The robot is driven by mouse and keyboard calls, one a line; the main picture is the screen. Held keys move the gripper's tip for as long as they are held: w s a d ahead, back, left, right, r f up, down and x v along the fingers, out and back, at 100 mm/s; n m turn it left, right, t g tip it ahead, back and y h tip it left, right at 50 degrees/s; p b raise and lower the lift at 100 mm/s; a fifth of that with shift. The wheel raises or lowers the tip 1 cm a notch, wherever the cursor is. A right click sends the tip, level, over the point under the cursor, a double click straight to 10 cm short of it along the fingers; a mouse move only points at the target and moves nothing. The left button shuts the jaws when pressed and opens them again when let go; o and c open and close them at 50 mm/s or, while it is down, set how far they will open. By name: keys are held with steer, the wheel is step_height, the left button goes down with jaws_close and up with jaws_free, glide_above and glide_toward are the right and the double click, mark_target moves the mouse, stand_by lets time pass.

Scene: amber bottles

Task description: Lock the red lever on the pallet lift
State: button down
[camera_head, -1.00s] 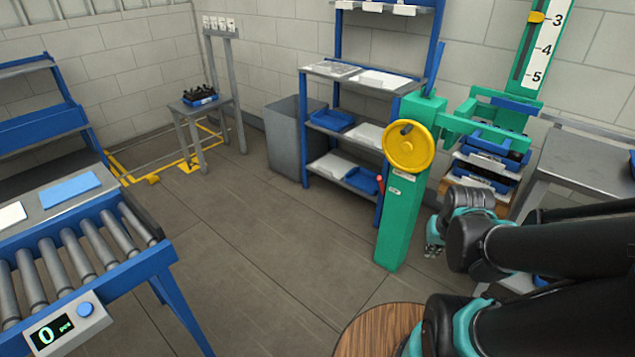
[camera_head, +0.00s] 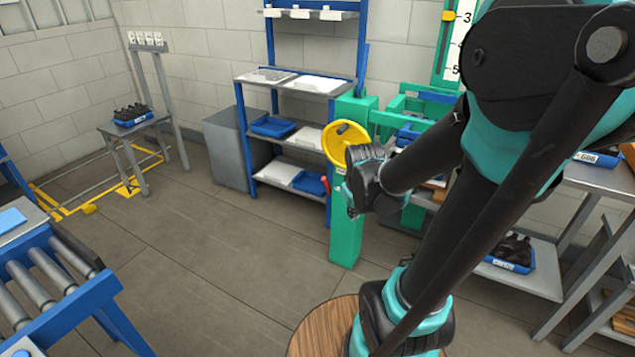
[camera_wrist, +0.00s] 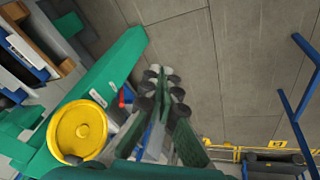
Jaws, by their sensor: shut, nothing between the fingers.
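The pallet lift is a green column (camera_head: 345,235) with a yellow handwheel (camera_head: 335,140) on its upper part. The red lever (camera_head: 324,184) is a small red piece at the column's left side, and it shows in the wrist view (camera_wrist: 127,94) just left of my fingers, partly hidden. The handwheel (camera_wrist: 77,130) is at lower left in the wrist view. My gripper (camera_wrist: 163,85) is shut and empty, its fingers beside the column's edge. In the head view my gripper (camera_head: 350,205) is in front of the column, partly hidden by my wrist.
A blue shelf rack (camera_head: 270,160) with trays stands behind the column at left, next to a grey bin (camera_head: 227,150). Loaded pallet trays sit right of the column. A roller conveyor (camera_head: 60,280) is at lower left. The floor between is clear.

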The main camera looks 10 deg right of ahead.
steer(key=w+a+f+n+h, duration=0.15)
steer(key=w+n, duration=0.45)
steer(key=w, duration=0.6)
steer(key=w+a+f+n+h, duration=0.15)
steer(key=w+n, duration=0.45)
steer(key=w, duration=0.6)
steer(key=w+a+f+n, duration=0.4)
steer(key=w+f+n, duration=0.1)
steer(key=w, duration=0.3)
steer(key=w+a+f+n, duration=0.4)
steer(key=w+f+n, duration=0.1)
steer(key=w, duration=0.3)
steer(key=shift+w+f+t+h, duration=0.25)
steer(key=shift+f+t+h, duration=0.15)
steer(key=shift+f, duration=0.35)
steer(key=w+d+f, duration=0.6)
steer(key=f, duration=0.1)
steer(key=shift+w+d, duration=0.25)
steer(key=shift+w, duration=0.1)
